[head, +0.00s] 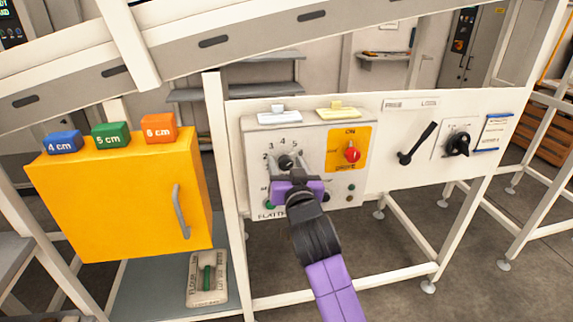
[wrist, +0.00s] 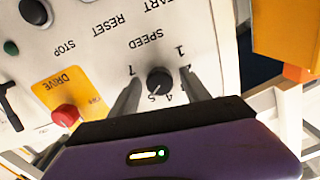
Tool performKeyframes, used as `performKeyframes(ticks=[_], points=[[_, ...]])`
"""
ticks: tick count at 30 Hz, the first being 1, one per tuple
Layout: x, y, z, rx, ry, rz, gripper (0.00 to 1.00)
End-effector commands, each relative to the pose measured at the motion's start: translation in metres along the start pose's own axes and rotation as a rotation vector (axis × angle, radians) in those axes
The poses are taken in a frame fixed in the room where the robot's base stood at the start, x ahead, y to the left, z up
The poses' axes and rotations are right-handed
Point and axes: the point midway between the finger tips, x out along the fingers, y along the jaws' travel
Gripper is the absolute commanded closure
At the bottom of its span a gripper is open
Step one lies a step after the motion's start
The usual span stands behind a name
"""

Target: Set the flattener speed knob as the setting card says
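The flattener speed knob (head: 286,161) is a small black dial on the white control panel (head: 315,185). In the wrist view, which shows the panel upside down, the knob (wrist: 158,79) sits under the word SPEED, and its pale mark points about toward 5. My gripper (head: 289,172) is at the panel, with one finger on each side of the knob. In the wrist view my gripper (wrist: 160,82) is open, with gaps visible between the fingers and the knob. A white card with blue edges (head: 495,131) hangs at far right; its writing is too small to read.
A red drive knob (head: 352,152) on an orange plate is right of the dial. A black lever (head: 418,143) and a black rotary switch (head: 458,144) are further right. A yellow cabinet (head: 120,195) with coloured blocks on top stands left. Open floor shows below the panel.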

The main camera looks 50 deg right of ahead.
Motion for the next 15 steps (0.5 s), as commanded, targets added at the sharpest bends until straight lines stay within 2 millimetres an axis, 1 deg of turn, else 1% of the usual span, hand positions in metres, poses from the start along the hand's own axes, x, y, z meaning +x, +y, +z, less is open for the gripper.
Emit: performKeyframes(ticks=[1, 5, 6, 8, 12, 15], points=[[-0.0001, 0.0, 0.0001, 0.0, 0.0, 0.0, 0.54], [-0.0002, -0.0001, 0.0001, 0.0, 0.0, 0.0, 0.8], [-0.0002, 0.0, 0.0001, 0.0, 0.0, 0.0, 0.88], [-0.0003, 0.0, 0.0001, 0.0, 0.0, 0.0, 1.0], [-0.0003, 0.0002, 0.001, 0.008, 0.0, 0.0, 1.0], [-0.0001, 0.001, 0.0036, 0.051, 0.002, 0.001, 1.0]])
